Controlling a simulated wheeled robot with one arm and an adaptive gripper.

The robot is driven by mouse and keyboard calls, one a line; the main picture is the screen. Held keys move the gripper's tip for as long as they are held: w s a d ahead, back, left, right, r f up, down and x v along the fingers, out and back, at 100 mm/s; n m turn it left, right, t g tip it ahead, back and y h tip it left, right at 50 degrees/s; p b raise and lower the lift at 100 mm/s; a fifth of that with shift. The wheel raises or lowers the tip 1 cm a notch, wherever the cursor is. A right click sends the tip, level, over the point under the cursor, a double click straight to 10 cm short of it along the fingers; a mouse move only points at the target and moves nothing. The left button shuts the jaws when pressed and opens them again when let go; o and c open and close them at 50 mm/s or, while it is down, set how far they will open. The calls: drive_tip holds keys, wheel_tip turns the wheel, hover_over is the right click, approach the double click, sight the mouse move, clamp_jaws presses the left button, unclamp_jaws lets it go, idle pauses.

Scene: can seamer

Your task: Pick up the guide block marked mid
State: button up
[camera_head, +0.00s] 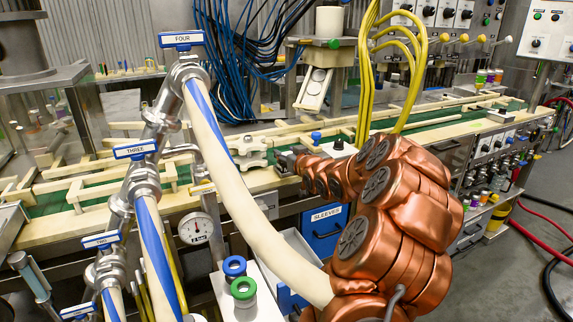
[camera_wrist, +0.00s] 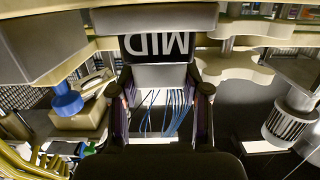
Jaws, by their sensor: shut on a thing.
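The guide block marked mid (camera_wrist: 158,76) is in the middle of the wrist view, its dark label reading MID upside down. My gripper (camera_wrist: 160,92) has one dark finger on each side of the block's near part and is shut on it. In the head view my gripper (camera_head: 284,163) is at the end of my copper-coloured arm, by the front edge of the conveyor. The block cannot be made out clearly there. I cannot tell whether it rests on something or hangs free.
Pale scalloped plates (camera_head: 252,150) are left of my gripper. The green conveyor (camera_head: 440,124) with pale rails runs behind. A blue drawer marked SLEEVES (camera_head: 325,228) is below. Thick striped hoses (camera_head: 235,180) rise at the left. A blue knob (camera_wrist: 66,100) is left in the wrist view.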

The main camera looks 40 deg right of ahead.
drive_tip(key=c, duration=0.4)
drive_tip(key=shift+r, duration=0.15)
drive_tip(key=shift+r, duration=1.55)
drive_tip(key=shift+s+r, duration=0.1)
drive_tip(key=shift+r, duration=0.1)
drive_tip(key=shift+s+a+f+b, duration=0.1)
drive_tip(key=shift+s+a+b, duration=0.35)
drive_tip(key=shift+s, duration=0.6)
drive_tip(key=v, duration=0.4)
drive_tip(key=a+b+v, duration=0.1)
drive_tip(key=v, duration=0.8)
drive_tip(key=shift+a+f, duration=0.3)
drive_tip(key=shift+a, duration=0.05)
